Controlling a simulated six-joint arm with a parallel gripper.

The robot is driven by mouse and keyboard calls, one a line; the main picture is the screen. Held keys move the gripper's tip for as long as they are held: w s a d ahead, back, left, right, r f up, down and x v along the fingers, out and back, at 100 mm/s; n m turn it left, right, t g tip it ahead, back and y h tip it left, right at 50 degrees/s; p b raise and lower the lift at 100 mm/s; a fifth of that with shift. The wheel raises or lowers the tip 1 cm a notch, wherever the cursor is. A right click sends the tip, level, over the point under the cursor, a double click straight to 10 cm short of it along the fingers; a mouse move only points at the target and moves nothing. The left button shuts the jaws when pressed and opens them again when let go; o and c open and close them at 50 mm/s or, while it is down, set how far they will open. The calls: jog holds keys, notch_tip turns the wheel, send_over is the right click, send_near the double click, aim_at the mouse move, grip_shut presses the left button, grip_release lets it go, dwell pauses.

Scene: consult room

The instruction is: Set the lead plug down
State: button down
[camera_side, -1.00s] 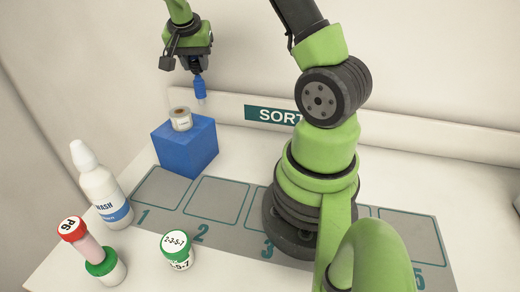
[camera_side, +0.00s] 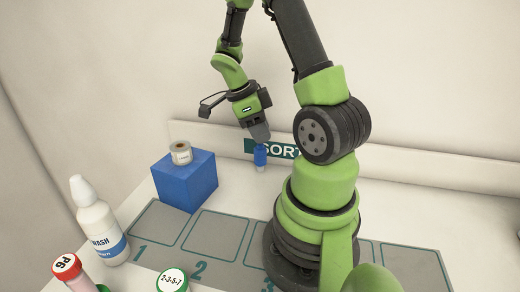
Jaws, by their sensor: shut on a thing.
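My gripper (camera_side: 260,140) is at the upper middle of the side view, shut on a small blue plug (camera_side: 260,155) with a pale lower tip. I take this to be the lead plug. The plug hangs below the jaws, nearly upright, to the right of the blue block (camera_side: 187,187). It overlaps the start of the SORT sign on the back wall in the picture. It looks clear of any surface, but its exact height is hard to tell.
A small pale jar (camera_side: 181,157) stands on the block. A WASH bottle (camera_side: 100,222), a red-capped P6 tube (camera_side: 67,266) and a green-rimmed container (camera_side: 172,281) are at front left. A grey mat (camera_side: 187,214) with numbered outlined areas lies before my base; its visible areas are empty.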

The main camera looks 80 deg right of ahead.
aim_at(260, 146)
jog(key=shift+f, duration=2.1)
jog(key=shift+f, duration=0.1)
jog(key=c, duration=0.8)
grip_release()
